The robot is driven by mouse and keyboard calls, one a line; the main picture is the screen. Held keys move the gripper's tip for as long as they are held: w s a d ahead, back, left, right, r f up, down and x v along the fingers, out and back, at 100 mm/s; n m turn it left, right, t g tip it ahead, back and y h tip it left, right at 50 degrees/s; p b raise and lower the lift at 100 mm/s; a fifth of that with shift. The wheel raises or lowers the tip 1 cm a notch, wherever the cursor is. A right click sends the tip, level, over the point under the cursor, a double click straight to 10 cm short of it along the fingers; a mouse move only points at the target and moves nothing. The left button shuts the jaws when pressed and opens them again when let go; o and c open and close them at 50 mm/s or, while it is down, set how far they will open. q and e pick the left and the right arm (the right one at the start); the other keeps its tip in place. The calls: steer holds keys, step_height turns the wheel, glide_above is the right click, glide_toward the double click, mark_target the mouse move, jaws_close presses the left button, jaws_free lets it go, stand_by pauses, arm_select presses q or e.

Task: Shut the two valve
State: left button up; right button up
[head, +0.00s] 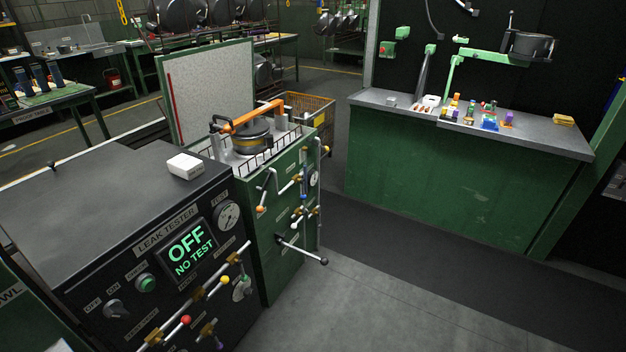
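Several small valves sit on brass and white pipework in the head view; which two the task means I cannot tell. On the black leak tester (120,230), a red-knobbed valve (185,321), a yellow-knobbed valve (225,280) and a purple-knobbed valve (218,343) show at the lower right. On the green cabinet (279,250) are an orange-knobbed valve (261,209) and a blue-knobbed valve (304,197). A long lever with a dark ball end (323,261) sticks out below them. Whether each is open or shut is unclear. Neither gripper is in view.
The tester's display (188,250) reads "OFF NO TEST". A lidded pot (250,137) sits under an orange clamp bar (252,117) on the cabinet.

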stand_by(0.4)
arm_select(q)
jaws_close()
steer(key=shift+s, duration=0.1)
